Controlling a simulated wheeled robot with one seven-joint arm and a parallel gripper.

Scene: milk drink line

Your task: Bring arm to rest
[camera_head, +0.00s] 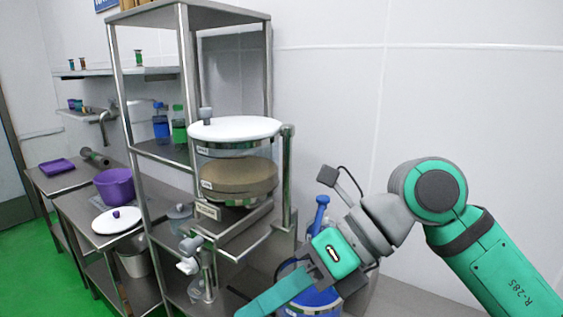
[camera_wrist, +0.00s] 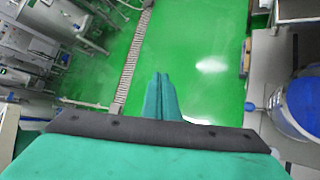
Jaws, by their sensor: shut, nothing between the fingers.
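My arm comes in from the right in the head view, bent at a dark grey joint, with green and grey links. My gripper (camera_head: 248,309) points down and to the left near the bottom edge of the head view. In the wrist view my gripper (camera_wrist: 161,78) has its two green fingers together, with nothing between them. Below the fingers in the wrist view is open green floor (camera_wrist: 190,50). The gripper touches nothing that I can see.
A blue container (camera_head: 318,299) is partly hidden behind my gripper; a blue vessel (camera_wrist: 302,103) shows at right in the wrist view. A purple pot (camera_head: 115,187) sits on a bench farther left.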

